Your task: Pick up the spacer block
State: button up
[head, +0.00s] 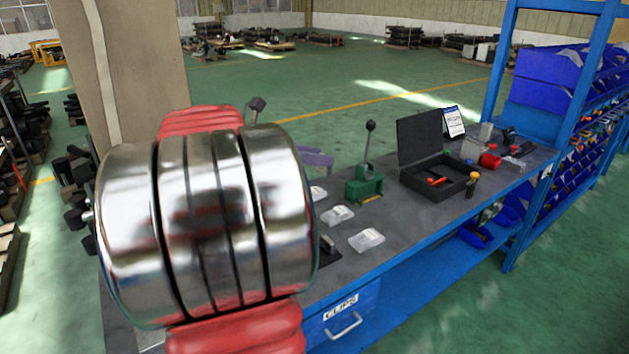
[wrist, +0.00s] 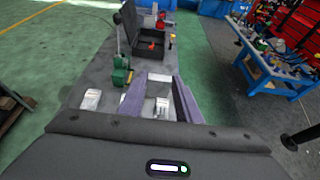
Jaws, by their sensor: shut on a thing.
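My gripper (wrist: 160,83) shows in the wrist view as two purple fingers over the grey bench. A pale grey piece, which looks like the spacer block (wrist: 160,77), spans the gap between the fingertips, and the gripper is shut on it. Its height above the bench is hard to tell. In the head view only part of a purple finger of my gripper (head: 318,160) shows past my own arm, and the block is hidden there.
On the workbench (head: 415,225) lie several clear small boxes (head: 366,240). A green lever press (head: 364,185) stands behind them, left of an open black case (head: 437,170). A blue rack post (head: 575,100) rises at the bench's right end. Bare bench top lies before the case.

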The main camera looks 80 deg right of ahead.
notch_tip(320, 180, up, 2)
jog(key=shift+r, duration=0.1)
dwell(0.6)
jog(key=w+a+f+n+t+h, duration=0.1)
jog(key=w+a+f+n+t, duration=0.4)
jog(key=w, duration=0.7)
jog(key=w+a+f+n+t+h, duration=0.1)
jog(key=w+a+f+n+t, duration=0.2)
jog(key=w+a, duration=0.75)
jog(key=w+a+f+n+t, duration=0.3)
jog(key=w+a+n+t, duration=0.15)
jog(key=w, duration=1.05)
jog(key=w+a+f+n+t+y, duration=0.1)
jog(key=w+a+f+n+t, duration=0.2)
jog(key=a, duration=0.4)
jog(key=w+a+f+n+t+y, duration=0.2)
jog(key=w+a+f+t, duration=0.15)
jog(key=a, duration=0.45)
jog(key=a+f+n+t+y, duration=0.1)
jog(key=a+f, duration=0.3)
jog(key=a, duration=0.6)
jog(key=a+f+n+t+y, duration=0.1)
jog(key=a+f+n+y, duration=0.3)
jog(key=a, duration=0.6)
jog(key=shift+w+f+t, duration=0.3)
jog(key=shift+f, duration=0.05)
